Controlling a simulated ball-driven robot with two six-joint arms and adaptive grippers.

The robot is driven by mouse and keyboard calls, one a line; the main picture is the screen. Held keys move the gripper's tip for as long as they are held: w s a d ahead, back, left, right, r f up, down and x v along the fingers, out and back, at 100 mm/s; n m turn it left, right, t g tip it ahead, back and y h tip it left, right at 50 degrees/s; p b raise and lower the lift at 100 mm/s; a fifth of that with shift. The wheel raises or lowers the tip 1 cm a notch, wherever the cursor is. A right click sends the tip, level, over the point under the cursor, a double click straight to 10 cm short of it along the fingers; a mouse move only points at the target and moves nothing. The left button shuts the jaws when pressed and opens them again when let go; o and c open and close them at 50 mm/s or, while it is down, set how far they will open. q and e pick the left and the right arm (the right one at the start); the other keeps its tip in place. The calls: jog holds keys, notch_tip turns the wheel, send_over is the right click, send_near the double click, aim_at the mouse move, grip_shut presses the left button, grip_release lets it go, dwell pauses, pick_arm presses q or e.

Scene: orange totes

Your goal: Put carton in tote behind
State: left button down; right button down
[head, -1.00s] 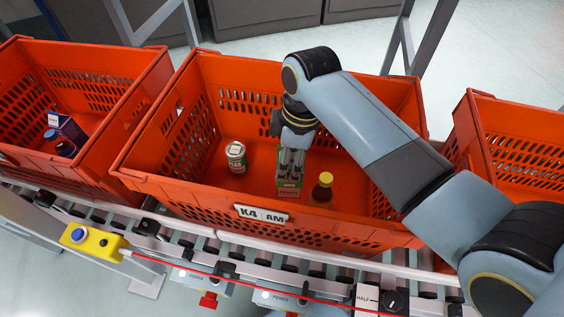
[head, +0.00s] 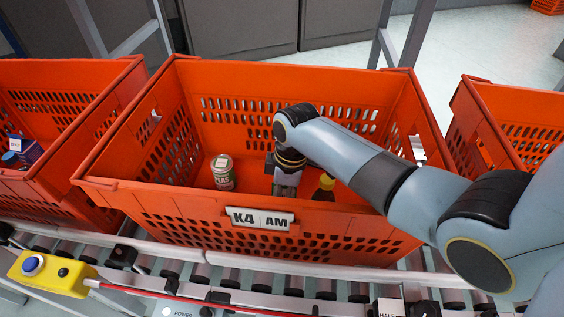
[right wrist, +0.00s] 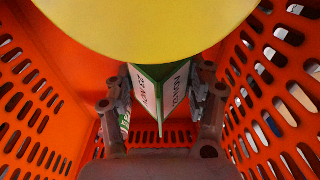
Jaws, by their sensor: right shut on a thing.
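My right gripper (head: 285,190) reaches down into the middle orange tote (head: 250,208), marked K4 AM. In the right wrist view, its fingers are shut on the green and white carton (right wrist: 160,88), one on each side. In the head view, the carton is hidden behind the gripper and the tote's front wall. The carton's height above the tote floor cannot be told. My left gripper is not in view.
A white-green can (head: 223,172) stands left of the gripper, and a dark bottle with a yellow cap (head: 326,182) close on its right. Orange totes flank on the left (head: 75,185) and right (head: 515,125). Another orange tote (head: 548,6) shows far back right.

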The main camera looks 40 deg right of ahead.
jog(key=shift+c, duration=2.3)
grip_release()
jog(key=r+p, duration=0.1)
jog(key=r, duration=0.3)
jog(key=r+p, duration=0.1)
jog(key=r, duration=0.3)
jog(key=s+d+r+p, duration=0.1)
jog(key=r+p, duration=0.1)
jog(key=r, duration=0.2)
